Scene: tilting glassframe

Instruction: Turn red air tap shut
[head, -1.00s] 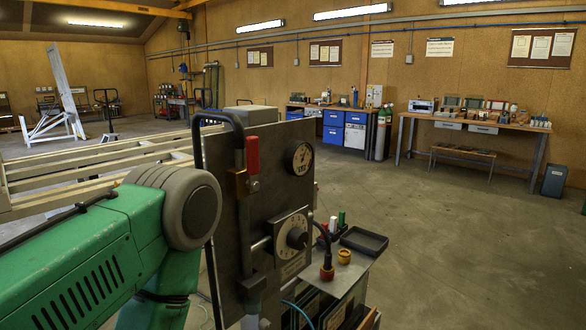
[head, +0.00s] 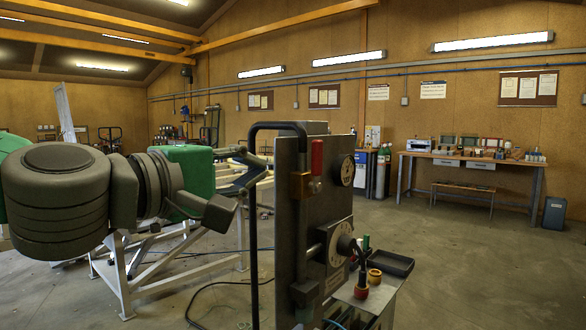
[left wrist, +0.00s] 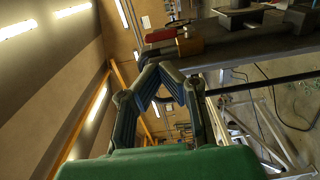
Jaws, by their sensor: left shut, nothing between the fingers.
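The red air tap has a red upright handle (head: 317,157) over a brass body (head: 300,185), on the left edge of a dark upright panel (head: 333,205). In the left wrist view the red handle (left wrist: 161,34) and brass body (left wrist: 189,45) show near the top, just beyond my fingers. My left gripper (head: 252,170) is left of the panel, near the black bar handle, and appears apart from the tap. In the left wrist view its fingers (left wrist: 158,68) come together, shut and empty. My right gripper is out of view.
A black bar handle (head: 253,230) rises on the panel's left side. The panel carries a round gauge (head: 347,170) and a dial (head: 342,245). A small bench with a black tray (head: 390,262) stands right of it.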

